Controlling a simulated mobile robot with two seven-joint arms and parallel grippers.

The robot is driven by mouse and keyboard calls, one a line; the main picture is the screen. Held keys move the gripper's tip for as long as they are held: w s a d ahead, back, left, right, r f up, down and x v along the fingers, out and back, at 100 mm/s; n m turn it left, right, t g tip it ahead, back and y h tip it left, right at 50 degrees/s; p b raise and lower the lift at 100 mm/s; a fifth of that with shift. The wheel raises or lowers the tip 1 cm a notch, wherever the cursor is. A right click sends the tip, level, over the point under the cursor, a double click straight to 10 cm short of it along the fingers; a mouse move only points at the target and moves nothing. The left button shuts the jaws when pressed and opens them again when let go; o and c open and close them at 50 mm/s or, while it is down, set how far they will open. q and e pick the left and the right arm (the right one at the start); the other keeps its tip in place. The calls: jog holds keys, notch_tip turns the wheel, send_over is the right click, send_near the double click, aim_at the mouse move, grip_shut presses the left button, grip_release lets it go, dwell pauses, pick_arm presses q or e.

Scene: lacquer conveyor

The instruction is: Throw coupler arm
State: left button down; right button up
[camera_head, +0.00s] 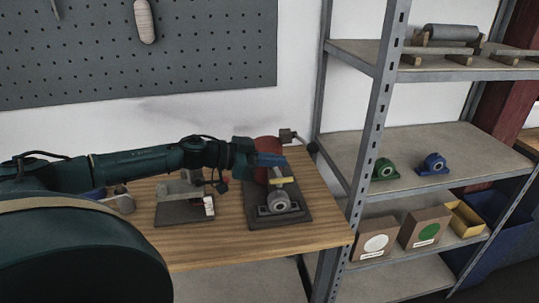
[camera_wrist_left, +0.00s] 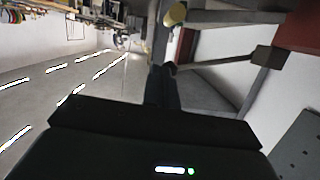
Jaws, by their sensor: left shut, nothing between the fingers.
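The arm that looks like the coupler arm (camera_head: 300,141) is a short grey bar with a grey block (camera_head: 287,135) at one end and a black knob (camera_head: 312,147) at the other, at the table's back right. In the left wrist view the bar (camera_wrist_left: 215,62) runs from its block (camera_wrist_left: 264,56) to a dark end by my fingertips; I cannot tell if they touch. My left gripper (camera_head: 284,161) reaches in from the left, shut and empty, in front of the red cylinder (camera_head: 267,144). It also shows in the left wrist view (camera_wrist_left: 164,72). My right gripper is not seen.
A dark base plate (camera_head: 291,218) carries a grey bearing block (camera_head: 278,203) below my gripper. A smaller fixture (camera_head: 184,211) stands left of it on the wooden table (camera_head: 225,250). A metal shelf post (camera_head: 364,150) rises close on the right, with green and blue bearing blocks (camera_head: 433,164) beyond.

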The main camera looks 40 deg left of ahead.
aim_at(273, 180)
pick_arm(q)
jog(key=shift+w+d+f+b, duration=0.15)
jog(key=shift+f+b, duration=0.2)
jog(key=shift+f, duration=0.25)
jog(key=shift+w+d+f+b, duration=0.1)
jog(key=shift+f+b, duration=0.25)
jog(key=shift+f, duration=0.2)
jog(key=shift+s+a+f+b, duration=0.45)
jog(key=shift+a+f+b, duration=0.1)
jog(key=shift+b, duration=0.25)
jog(key=shift+f, duration=0.15)
jog(key=shift+f+b, duration=0.15)
jog(key=shift+b, duration=0.15)
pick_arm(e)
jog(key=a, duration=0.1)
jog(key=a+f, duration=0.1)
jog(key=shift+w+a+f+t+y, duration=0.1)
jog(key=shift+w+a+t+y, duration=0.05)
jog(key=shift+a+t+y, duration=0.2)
pick_arm(q)
jog(key=shift+w+d, duration=0.1)
